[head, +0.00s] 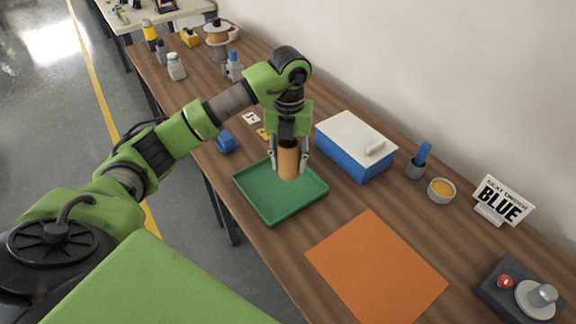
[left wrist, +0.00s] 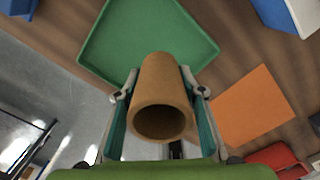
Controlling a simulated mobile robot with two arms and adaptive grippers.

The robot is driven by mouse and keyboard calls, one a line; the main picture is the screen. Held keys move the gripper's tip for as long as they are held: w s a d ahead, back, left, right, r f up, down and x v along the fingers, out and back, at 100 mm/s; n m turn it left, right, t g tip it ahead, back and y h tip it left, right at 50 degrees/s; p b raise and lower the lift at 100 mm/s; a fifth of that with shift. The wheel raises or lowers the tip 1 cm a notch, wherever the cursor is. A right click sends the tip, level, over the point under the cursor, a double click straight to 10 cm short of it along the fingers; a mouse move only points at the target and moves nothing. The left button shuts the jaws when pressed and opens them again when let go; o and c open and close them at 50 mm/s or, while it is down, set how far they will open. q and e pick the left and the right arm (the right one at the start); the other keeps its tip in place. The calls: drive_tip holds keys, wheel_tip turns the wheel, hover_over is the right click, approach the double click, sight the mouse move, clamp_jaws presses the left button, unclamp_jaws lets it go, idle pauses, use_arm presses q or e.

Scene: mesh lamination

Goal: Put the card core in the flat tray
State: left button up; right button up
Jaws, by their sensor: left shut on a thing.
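The card core (head: 289,160) is a brown hollow tube, held upright between the fingers of my left gripper (head: 288,163). In the left wrist view the core (left wrist: 162,100) shows its open end, with a finger on each side. The flat tray (head: 267,206) is green with a low rim, and the core is over its back part in the head view. The tray (left wrist: 120,40) also lies beyond the core in the left wrist view. I cannot tell whether the core's lower end touches the tray floor. My right gripper is not in view.
A blue box with a white lid (head: 354,148) stands close to the right of the tray. An orange sheet (head: 375,268) lies in front. A small blue object (head: 226,142) lies to the left. Bottles and a spool (head: 217,36) stand at the far end.

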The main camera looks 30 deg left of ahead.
sight(288, 170)
use_arm(q)
drive_tip(key=shift+w+a+f, duration=0.25)
drive_tip(key=shift+w+f, duration=0.15)
drive_tip(key=shift+f, duration=0.15)
drive_tip(key=shift+w+a+f, duration=0.25)
drive_tip(key=shift+w+f, duration=0.15)
drive_tip(key=shift+f, duration=0.1)
drive_tip(key=shift+w+a+f+p, duration=0.2)
drive_tip(key=shift+w+f+p, duration=0.1)
drive_tip(key=shift+f, duration=0.2)
wheel_tip(288, 170, down, 2)
drive_tip(key=shift+f+p, duration=0.1)
drive_tip(key=shift+p, duration=0.65)
drive_tip(key=shift+f, duration=0.5)
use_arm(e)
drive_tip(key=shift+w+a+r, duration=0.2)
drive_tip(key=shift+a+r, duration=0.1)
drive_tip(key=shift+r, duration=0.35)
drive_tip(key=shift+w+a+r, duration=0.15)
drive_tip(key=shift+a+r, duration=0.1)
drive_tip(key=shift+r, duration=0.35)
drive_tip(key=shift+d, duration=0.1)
use_arm(q)
drive_tip(key=shift+f, duration=0.1)
drive_tip(key=o, duration=1.1)
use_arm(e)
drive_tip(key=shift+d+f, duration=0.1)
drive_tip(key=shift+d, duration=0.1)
